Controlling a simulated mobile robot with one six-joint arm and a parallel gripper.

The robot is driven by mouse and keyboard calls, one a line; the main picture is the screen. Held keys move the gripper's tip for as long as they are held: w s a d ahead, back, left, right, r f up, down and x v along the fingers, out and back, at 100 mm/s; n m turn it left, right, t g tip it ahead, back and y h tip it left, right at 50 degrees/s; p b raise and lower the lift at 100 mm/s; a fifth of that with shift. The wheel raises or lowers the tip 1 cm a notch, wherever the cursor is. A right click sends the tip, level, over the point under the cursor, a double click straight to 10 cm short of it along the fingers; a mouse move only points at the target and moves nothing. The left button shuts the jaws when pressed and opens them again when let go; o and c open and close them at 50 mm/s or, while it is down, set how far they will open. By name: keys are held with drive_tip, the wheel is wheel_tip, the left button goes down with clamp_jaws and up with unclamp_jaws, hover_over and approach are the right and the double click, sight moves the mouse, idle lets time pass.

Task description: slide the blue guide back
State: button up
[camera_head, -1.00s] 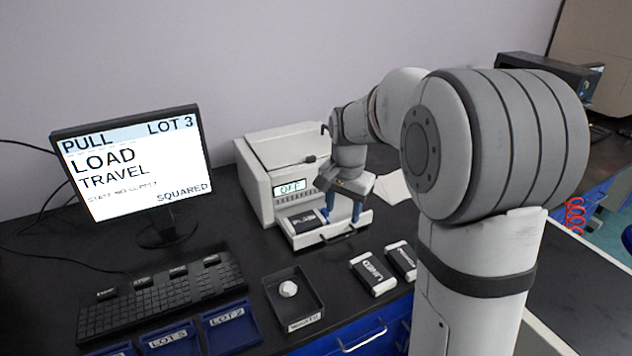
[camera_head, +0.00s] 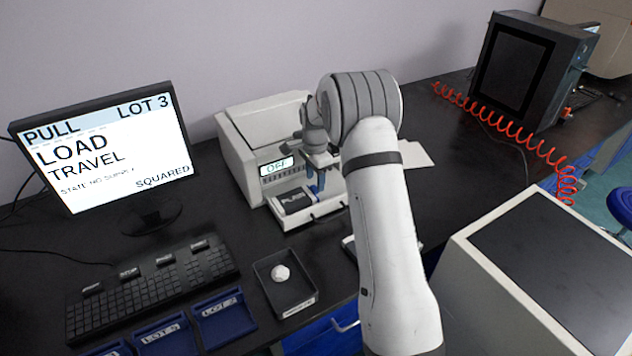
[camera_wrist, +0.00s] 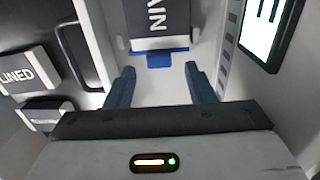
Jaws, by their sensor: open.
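The blue guide (camera_wrist: 160,60) shows in the wrist view as a short blue bar with a tab, against the near end of a dark block with a white label (camera_wrist: 160,18). The block also shows in the head view (camera_head: 293,201), on the pale tray of the machine. My gripper (camera_wrist: 159,70) is open, its two blue-grey fingers apart on either side of the guide's tab, with nothing between them that I can see. In the head view my gripper (camera_head: 318,182) is over the tray's right part, partly behind my arm, and the guide cannot be told from the fingers.
The machine (camera_head: 235,150) has a small screen (camera_head: 277,166) reading OFF. A tray handle (camera_wrist: 75,50) and two labelled blocks, one reading LINED (camera_wrist: 30,72), lie left in the wrist view. A black tray (camera_head: 262,287) holds a white lump. A monitor (camera_head: 110,150) and keyboard (camera_head: 150,290) stand left.

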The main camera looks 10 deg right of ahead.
sight(315, 191)
drive_tip(key=shift+f, duration=1.35)
drive_tip(key=shift+c, duration=0.6)
clamp_jaws()
